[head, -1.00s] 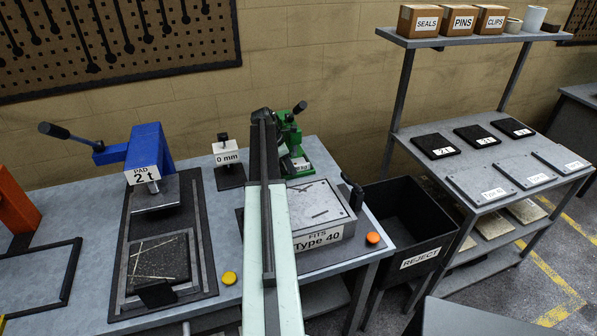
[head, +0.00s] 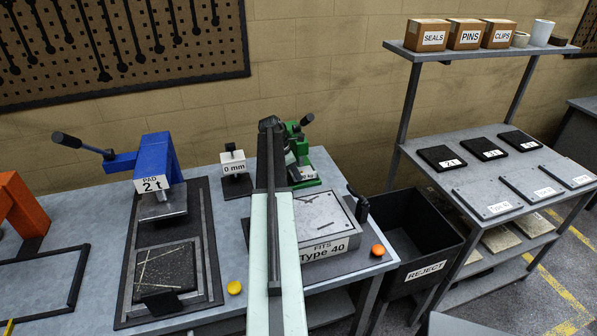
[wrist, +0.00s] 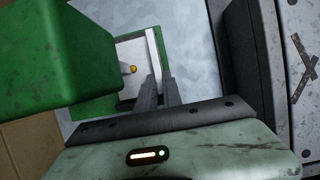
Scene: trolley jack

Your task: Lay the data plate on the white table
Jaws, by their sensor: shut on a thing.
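My gripper (wrist: 156,92) is shut on a thin pale plate (wrist: 154,50), seen nearly edge-on in the wrist view, which looks like the data plate. Its face and any marking cannot be read. Behind it is the green press (wrist: 60,55), with a pale square bed and a small yellow dot. The green press (head: 299,160) also shows in the head view, at the back of the bench. There my arm hides the fingertips and the plate. I cannot pick out a table that is clearly white.
The Type 40 block (head: 322,226) stands right of my arm, and the blue press (head: 158,160) stands to its left. The REJECT bin (head: 425,277) and a grey rack (head: 470,203) with plates are at right. A yellow button (head: 234,288) and an orange button (head: 378,250) flank the arm.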

